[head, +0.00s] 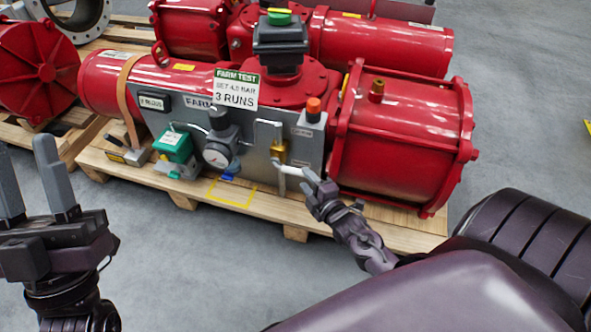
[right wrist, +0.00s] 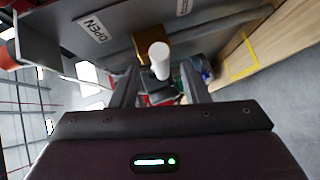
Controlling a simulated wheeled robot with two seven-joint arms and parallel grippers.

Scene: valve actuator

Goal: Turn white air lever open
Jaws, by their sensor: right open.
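The white air lever (head: 289,170) sticks out from a brass valve (head: 279,152) on the front of the red actuator's grey panel. My right gripper (head: 311,183) is at the lever's outer end. In the right wrist view the lever's round white end (right wrist: 159,53) shows in line with the gap between my two spread fingers (right wrist: 159,88); I cannot tell whether either finger touches it. The brass valve body (right wrist: 148,42) is behind it. My left gripper (head: 33,180) is open and empty at the left, away from the actuator.
The red actuator (head: 398,140) rests on a wooden pallet (head: 262,203). A pressure gauge (head: 216,155) and a green-topped box (head: 174,147) sit left of the lever. An OPEN label (right wrist: 92,28) shows near the valve. The grey floor in front is clear.

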